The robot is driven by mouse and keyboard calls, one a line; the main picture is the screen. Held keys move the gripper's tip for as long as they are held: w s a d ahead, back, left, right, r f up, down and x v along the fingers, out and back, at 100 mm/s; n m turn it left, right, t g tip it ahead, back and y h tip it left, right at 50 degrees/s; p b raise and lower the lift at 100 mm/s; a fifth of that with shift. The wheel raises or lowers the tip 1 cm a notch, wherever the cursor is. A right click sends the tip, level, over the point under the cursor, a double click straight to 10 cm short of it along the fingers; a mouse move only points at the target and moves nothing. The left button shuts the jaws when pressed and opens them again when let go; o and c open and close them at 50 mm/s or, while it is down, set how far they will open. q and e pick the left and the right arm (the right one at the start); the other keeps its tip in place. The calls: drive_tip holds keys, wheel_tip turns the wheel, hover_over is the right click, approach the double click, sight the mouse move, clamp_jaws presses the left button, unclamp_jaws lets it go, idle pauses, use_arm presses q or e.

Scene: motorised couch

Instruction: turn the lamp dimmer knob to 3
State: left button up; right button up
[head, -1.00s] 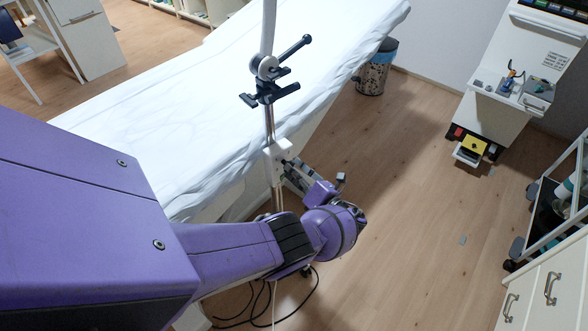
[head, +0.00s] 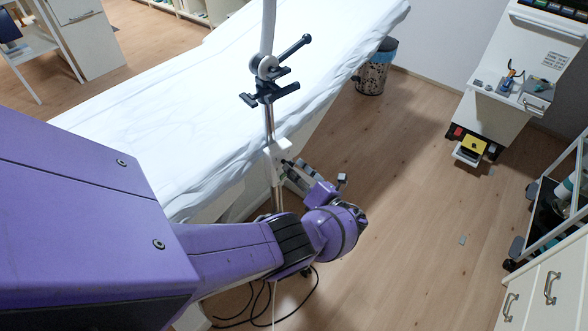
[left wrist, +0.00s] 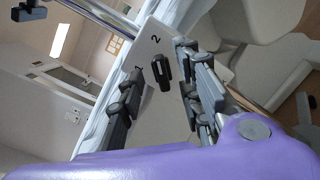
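The lamp dimmer is a white box (head: 279,158) on the metal pole beside the couch. In the left wrist view its white plate (left wrist: 150,44) shows the marks 1 and 2; a 3 is not visible. The black elongated dimmer knob (left wrist: 161,72) stands on this plate. My left gripper (head: 289,168) is close in front of the box. In the left wrist view its fingers (left wrist: 163,76) are apart, one on each side of the knob, with gaps visible. I cannot tell how deep the knob sits between them. My right gripper is not in view.
A black clamp with a lever (head: 268,85) sits on the pole above the box. The white-sheeted couch (head: 190,120) lies behind. Black cables (head: 262,305) hang below my arm.

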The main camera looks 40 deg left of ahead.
use_arm(q)
drive_tip(key=v, duration=1.1)
drive_tip(key=shift+s+d, duration=0.15)
drive_tip(key=shift+d, duration=0.15)
